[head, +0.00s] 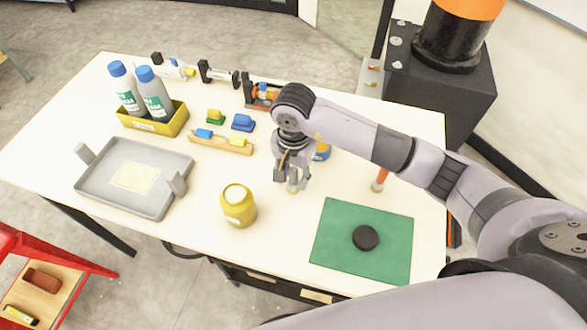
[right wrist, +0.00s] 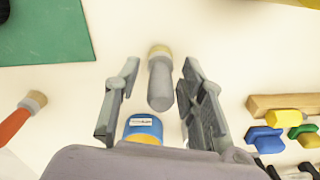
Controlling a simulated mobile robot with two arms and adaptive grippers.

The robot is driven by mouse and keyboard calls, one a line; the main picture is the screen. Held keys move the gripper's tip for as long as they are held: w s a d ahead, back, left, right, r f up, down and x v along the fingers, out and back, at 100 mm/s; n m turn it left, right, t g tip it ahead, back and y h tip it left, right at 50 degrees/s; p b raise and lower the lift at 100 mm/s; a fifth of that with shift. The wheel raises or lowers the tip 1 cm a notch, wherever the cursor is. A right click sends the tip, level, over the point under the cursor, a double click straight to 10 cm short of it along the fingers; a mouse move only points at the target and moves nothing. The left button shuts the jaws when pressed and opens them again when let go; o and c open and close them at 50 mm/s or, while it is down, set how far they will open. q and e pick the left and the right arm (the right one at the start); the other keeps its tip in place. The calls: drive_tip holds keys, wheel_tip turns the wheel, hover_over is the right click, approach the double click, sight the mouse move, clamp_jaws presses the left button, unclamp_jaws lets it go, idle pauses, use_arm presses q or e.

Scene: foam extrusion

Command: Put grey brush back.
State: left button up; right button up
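The grey brush (right wrist: 160,85) stands on the table with its pale bristle end down and its grey handle up. In the head view its lower end (head: 293,188) shows just below my right gripper (head: 290,176). In the right wrist view my right gripper (right wrist: 161,88) is open, with one finger on each side of the brush handle and visible gaps to both. An orange-red brush (head: 380,180) stands upright to the right, also bristles down. My left gripper is not in view.
A yellow tin (head: 239,207) stands left of the gripper, and a blue tin (head: 322,151) close behind it. A green mat (head: 338,252) with a black disc (head: 366,237) lies at right. A grey tray (head: 146,208) and yellow bottle bin (head: 173,125) are at left.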

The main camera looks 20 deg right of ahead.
drive_tip(key=shift+r, duration=0.3)
wheel_tip(320, 180, up, 11)
drive_tip(key=b, duration=0.3)
drive_tip(key=shift+f, duration=0.2)
drive_tip(key=shift+r, duration=0.55)
